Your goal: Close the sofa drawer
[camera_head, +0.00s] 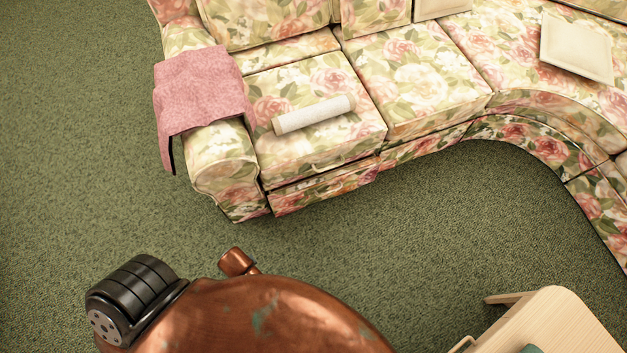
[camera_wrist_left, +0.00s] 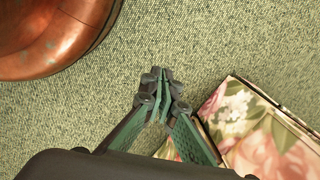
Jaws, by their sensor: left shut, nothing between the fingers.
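The floral sofa (camera_head: 415,95) runs across the top and right of the head view. A low floral front panel (camera_head: 325,188), which looks like the drawer front, lies under its left seat, beside the sofa arm. A dark seam shows above it; how far out it stands is hard to tell. In the left wrist view my left gripper (camera_wrist_left: 162,75) is shut and empty above the carpet. A floral piece (camera_wrist_left: 250,125) is to its right, apart from the fingertips; which part of the sofa this is, I cannot tell. Neither gripper shows in the head view.
A rounded copper shape (camera_head: 270,315) I cannot identify fills the bottom of the head view. A pale wooden table (camera_head: 560,325) is at bottom right. A pink cloth (camera_head: 200,95) covers the sofa arm; a white roll (camera_head: 315,113) lies on the seat. Green carpet before the drawer is clear.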

